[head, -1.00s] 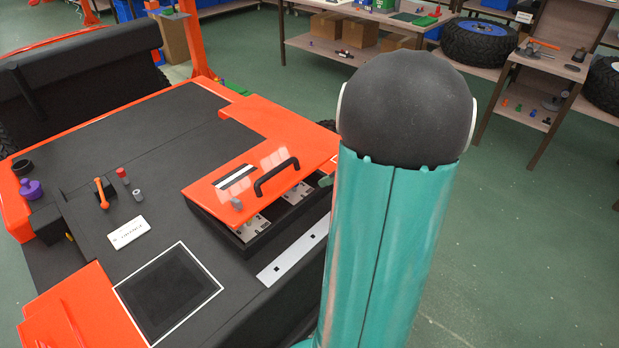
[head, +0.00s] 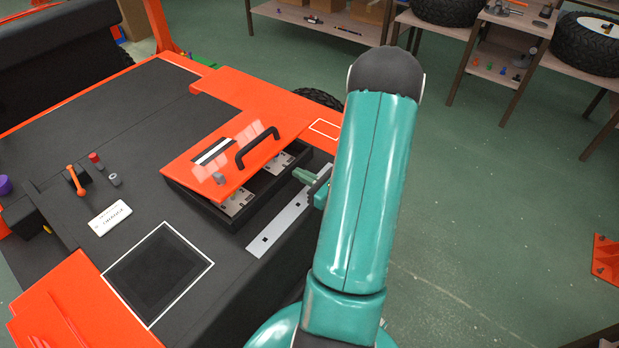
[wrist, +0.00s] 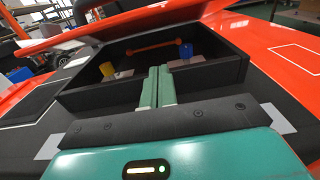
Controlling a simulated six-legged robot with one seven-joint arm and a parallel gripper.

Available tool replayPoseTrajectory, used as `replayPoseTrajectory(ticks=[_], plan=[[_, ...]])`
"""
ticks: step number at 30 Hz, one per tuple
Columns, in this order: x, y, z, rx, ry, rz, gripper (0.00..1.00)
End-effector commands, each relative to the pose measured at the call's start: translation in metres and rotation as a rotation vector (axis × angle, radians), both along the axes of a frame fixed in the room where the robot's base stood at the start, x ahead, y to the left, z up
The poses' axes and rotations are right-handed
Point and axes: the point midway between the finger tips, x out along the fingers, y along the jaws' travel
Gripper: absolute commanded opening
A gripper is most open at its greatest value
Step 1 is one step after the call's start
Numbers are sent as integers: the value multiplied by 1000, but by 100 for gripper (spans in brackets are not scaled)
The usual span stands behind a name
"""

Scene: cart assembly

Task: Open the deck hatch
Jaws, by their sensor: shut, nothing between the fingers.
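The deck hatch is an orange lid (head: 225,158) with a black handle (head: 257,147). It is tilted up from its black box (head: 205,208), with a gap along the near right side. In the wrist view the lid (wrist: 130,24) slants above the open box (wrist: 100,95). Inside show a yellow cylinder (wrist: 107,69), a blue cylinder (wrist: 186,51) and an orange rod (wrist: 150,48). My gripper (head: 298,174) is beside the box's right edge, below the handle. In the wrist view its green fingers (wrist: 158,72) are together and empty, pointing over the box's near wall.
An orange lever (head: 77,181), small knobs and a white label plate (head: 110,218) lie left of the hatch. A white-outlined black panel (head: 158,272) is in front. A light metal strip (head: 280,224) runs beside the box.

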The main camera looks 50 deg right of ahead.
Motion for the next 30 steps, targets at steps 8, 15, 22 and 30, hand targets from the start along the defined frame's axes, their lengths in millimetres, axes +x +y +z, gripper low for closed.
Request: replayPoseTrajectory(ticks=[8, 15, 22, 30], plan=[[53, 2, 5, -3, -2, 3, 0], [60, 3, 33, -1, -1, 2, 0], [61, 3, 38, 1, 0, 2, 0], [60, 3, 38, 0, 2, 2, 0]])
